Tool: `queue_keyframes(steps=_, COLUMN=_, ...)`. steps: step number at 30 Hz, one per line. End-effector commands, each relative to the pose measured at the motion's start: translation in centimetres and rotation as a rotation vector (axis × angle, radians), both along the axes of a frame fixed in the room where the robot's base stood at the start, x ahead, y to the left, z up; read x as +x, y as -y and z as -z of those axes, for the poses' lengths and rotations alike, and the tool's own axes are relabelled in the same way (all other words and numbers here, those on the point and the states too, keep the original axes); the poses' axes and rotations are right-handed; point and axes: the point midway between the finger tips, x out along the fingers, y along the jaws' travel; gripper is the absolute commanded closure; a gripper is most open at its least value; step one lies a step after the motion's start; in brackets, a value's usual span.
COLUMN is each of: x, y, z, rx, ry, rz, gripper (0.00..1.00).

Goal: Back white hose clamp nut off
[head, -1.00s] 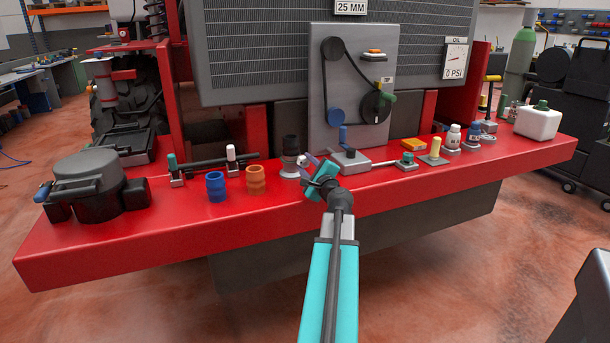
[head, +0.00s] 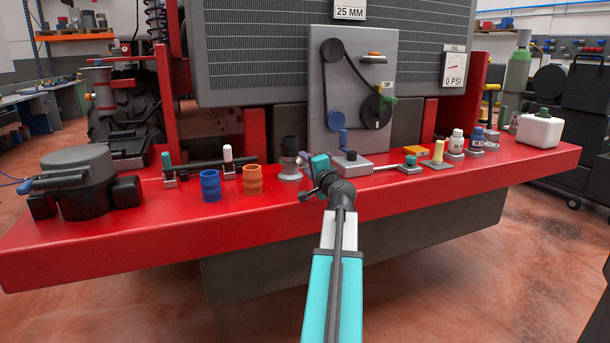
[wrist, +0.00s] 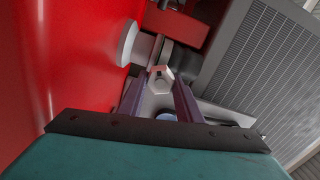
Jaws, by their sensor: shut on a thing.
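The white hose clamp nut (wrist: 162,80) is a pale hexagonal piece in the middle of the wrist view. My gripper (wrist: 160,86) has its purple fingers on either side of it and is shut on it. Behind the nut are a round white flange (wrist: 127,43) and a grey pipe. In the head view, the black upright hose (head: 289,150) stands on a pale round base (head: 289,172) on the red bumper. My gripper (head: 304,162) is just right of this hose. The nut itself is not clear there, and the fingertips are mostly hidden.
On the red bumper (head: 420,200), blue (head: 210,186) and orange (head: 252,180) couplings stand left of the hose. A grey block with a blue post (head: 345,150) and a lever is close on the right. The radiator grille (head: 270,60) rises behind.

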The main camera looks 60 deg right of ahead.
Motion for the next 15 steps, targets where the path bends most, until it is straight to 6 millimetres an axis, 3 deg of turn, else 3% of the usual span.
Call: queue_keyframes(steps=15, x=0.28, y=0.04, z=-0.11, rx=-0.358, ry=-0.254, rz=0.001, gripper=0.91)
